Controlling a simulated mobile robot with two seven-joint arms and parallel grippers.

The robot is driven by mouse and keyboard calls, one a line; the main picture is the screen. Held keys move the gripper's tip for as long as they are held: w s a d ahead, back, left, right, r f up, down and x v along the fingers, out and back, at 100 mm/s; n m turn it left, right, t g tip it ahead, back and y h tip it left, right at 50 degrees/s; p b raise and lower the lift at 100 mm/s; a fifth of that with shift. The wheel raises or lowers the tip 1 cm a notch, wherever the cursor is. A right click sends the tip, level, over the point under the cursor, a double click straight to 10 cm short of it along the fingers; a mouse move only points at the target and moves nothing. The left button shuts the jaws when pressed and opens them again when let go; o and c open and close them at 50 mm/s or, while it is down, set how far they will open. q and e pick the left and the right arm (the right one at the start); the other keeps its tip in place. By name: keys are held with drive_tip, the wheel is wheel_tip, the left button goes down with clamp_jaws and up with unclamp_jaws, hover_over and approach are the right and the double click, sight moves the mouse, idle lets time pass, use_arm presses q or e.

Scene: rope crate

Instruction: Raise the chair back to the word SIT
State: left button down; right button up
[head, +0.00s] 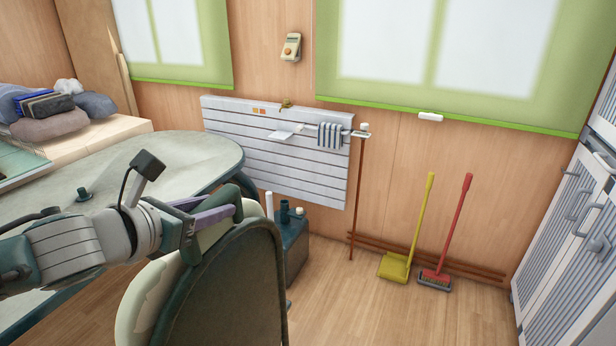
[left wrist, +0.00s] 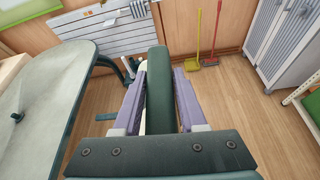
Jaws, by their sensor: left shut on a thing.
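The chair back (head: 228,285) stands in the lower middle of the head view, with a dark green rear shell and a pale cushion on its left side. It looks upright or slightly tilted. My left gripper (head: 212,212) reaches in from the left and is shut on its top edge with purple fingers. In the left wrist view the dark green chair back (left wrist: 159,85) runs between the two purple fingers (left wrist: 160,103). The word SIT does not show in either view. My right gripper is out of view.
A grey-green table (head: 190,150) stands at left, close to my left arm. A white slatted wall panel (head: 230,125), a yellow dustpan (head: 397,265) and a red broom (head: 440,278) are at the far wall. A cabinet (head: 570,240) stands at right. The floor between is clear.

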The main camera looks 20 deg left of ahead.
use_arm(q)
drive_tip(key=c, duration=0.6)
unclamp_jaws()
drive_tip(key=shift+a, duration=0.25)
drive_tip(key=shift+o, duration=0.4)
drive_tip(key=shift+d, duration=0.1)
drive_tip(key=shift+s, duration=0.1)
drive_tip(key=v, duration=1)
drive_tip(key=shift+r, duration=0.1)
